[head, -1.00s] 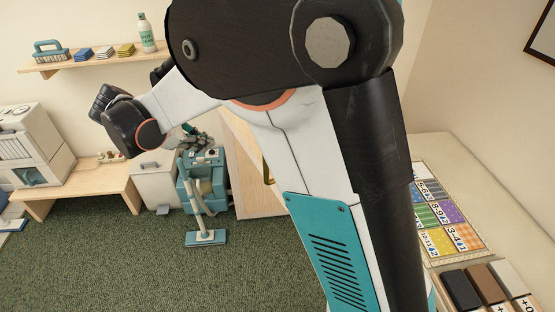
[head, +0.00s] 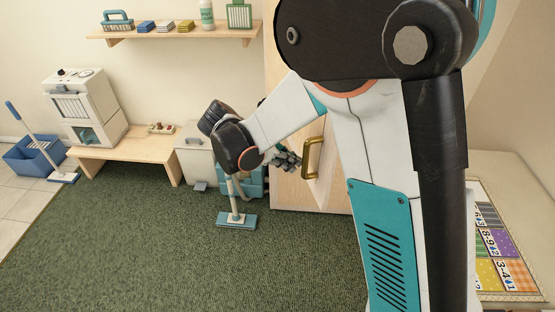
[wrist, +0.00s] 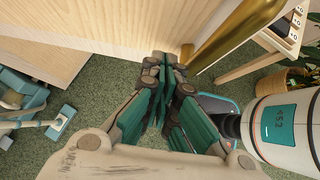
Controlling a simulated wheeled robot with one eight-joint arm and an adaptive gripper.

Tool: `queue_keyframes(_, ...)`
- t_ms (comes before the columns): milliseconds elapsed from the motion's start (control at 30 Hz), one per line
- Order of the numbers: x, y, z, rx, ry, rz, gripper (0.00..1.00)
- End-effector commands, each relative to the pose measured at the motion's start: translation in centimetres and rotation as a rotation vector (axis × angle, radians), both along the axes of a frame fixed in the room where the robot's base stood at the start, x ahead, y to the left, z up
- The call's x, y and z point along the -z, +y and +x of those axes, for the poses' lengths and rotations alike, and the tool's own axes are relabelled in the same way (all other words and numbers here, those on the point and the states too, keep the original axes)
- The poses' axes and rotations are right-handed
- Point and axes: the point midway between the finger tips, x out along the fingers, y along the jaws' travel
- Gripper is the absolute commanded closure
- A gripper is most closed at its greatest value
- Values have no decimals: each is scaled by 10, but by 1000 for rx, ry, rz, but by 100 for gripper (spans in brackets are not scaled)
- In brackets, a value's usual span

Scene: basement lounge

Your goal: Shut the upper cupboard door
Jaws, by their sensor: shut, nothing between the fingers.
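A pale wooden cupboard panel (head: 290,100), apparently the door, stands behind my arm in the head view. It carries a brass handle (head: 313,158). My arm hides its right part, so I cannot tell how far open it is or whether it is the upper door. My gripper (head: 291,161) is just left of the handle in the head view, partly hidden by my wrist. In the wrist view my gripper (wrist: 167,62) is shut and empty, its fingertips close to the wood (wrist: 100,25) and beside the brass handle (wrist: 240,28). I cannot tell whether they touch.
A wall shelf (head: 180,34) holds small items. Green carpet (head: 130,240) is clear in front.

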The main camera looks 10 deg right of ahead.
Motion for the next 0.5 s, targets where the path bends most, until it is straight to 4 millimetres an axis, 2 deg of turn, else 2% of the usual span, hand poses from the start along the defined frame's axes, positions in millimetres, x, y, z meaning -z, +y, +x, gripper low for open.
queue_keyframes(33, 0, -9, 0, 4, -1, 0, 100)
queue_keyframes(200, 0, -23, 1, 1, 0, 1, 100)
queue_keyframes(500, -1, -28, 1, 1, -1, 1, 100)
